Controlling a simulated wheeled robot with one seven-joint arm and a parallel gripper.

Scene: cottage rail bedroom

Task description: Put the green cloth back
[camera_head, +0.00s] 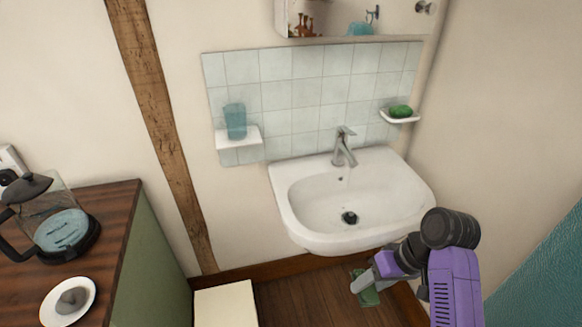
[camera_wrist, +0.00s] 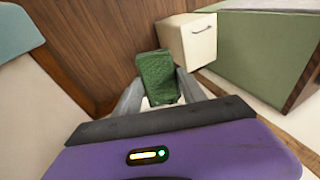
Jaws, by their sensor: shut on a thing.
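The green cloth (camera_wrist: 153,77) is between the two fingers of my gripper (camera_wrist: 158,90) in the wrist view, folded into a small flat block. My gripper is shut on it. In the head view my gripper (camera_head: 368,282) is low, below the right front of the white sink, and the cloth (camera_head: 368,295) shows partly at its fingers above the wooden floor. The fingers cover part of the cloth.
A white sink (camera_head: 295,205) with a tap (camera_head: 343,150) is on the tiled wall. A shelf (camera_head: 240,138) holds a blue cup (camera_head: 235,121); a dish (camera_head: 400,118) holds a green item (camera_head: 401,111). A white box (camera_head: 225,305) stands on the floor beside a green cabinet (camera_head: 155,260).

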